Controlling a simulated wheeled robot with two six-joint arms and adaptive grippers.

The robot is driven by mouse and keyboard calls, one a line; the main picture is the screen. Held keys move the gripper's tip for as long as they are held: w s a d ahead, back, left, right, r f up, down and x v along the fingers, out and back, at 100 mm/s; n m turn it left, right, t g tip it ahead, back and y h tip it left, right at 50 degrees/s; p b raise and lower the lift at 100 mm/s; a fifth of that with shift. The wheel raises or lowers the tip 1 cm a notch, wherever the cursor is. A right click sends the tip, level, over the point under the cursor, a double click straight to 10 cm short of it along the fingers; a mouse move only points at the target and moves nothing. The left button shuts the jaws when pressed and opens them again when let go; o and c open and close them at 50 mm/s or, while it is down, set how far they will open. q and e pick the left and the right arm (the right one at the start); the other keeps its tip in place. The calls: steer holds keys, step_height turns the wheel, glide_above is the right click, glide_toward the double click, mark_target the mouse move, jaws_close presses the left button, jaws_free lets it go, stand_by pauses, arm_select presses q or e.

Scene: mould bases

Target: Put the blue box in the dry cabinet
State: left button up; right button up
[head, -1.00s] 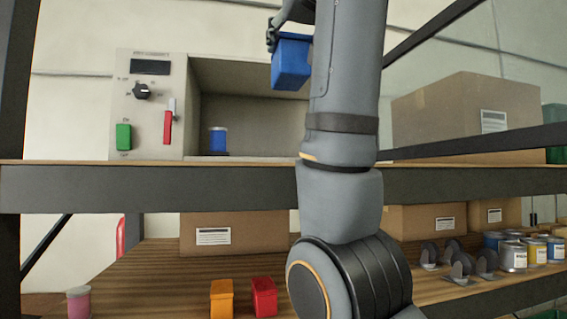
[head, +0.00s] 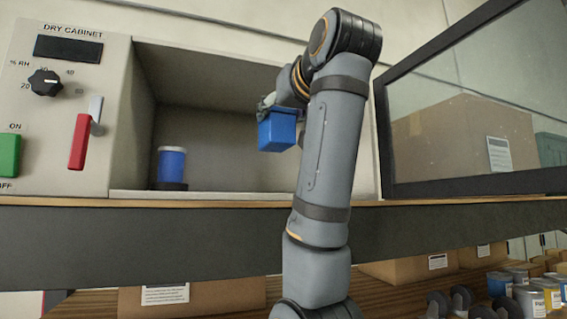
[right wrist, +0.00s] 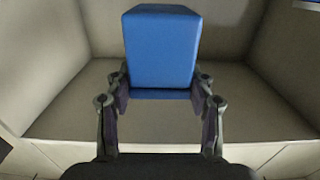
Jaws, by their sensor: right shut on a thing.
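The blue box (head: 277,131) hangs from my right gripper (head: 268,105) in the head view, in front of or within the opening of the dry cabinet (head: 215,58). In the right wrist view the blue box (right wrist: 160,50) is between the two fingers of my right gripper (right wrist: 160,100), which is shut on it. The cabinet's pale inner floor and walls show around the box there. The cabinet's door is open, with its dark-framed window (head: 480,183) out to the right. My left gripper is not in view.
A blue can (head: 171,166) stands inside the cabinet at the left. The control panel (head: 62,110) has a black knob, a red handle and a green switch. Cardboard boxes (head: 190,300) and several cans (head: 530,295) are on the lower shelf. The cabinet floor's middle is clear.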

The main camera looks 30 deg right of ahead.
mark_target(285, 150)
steer(key=w+d+f, duration=0.2)
steer(key=f, duration=0.1)
steer(key=w+d+f, duration=0.1)
steer(key=shift+w+f, duration=0.3)
steer(key=shift+f, duration=0.1)
steer(key=shift+s+f, duration=0.1)
steer(key=shift+s, duration=0.1)
steer(key=shift+s+f, duration=0.1)
steer(key=shift+f, duration=0.15)
steer(key=f, duration=0.1)
steer(key=f+p, duration=0.1)
steer(key=f, duration=0.1)
steer(key=shift+w+d+f, duration=0.15)
steer(key=shift+w+d, duration=0.1)
steer(key=shift+w, duration=0.15)
steer(key=shift+f, duration=0.1)
steer(key=shift+s, duration=0.15)
steer(key=shift+a+f, duration=0.1)
steer(key=shift+a, duration=0.05)
steer(key=o, duration=1.6)
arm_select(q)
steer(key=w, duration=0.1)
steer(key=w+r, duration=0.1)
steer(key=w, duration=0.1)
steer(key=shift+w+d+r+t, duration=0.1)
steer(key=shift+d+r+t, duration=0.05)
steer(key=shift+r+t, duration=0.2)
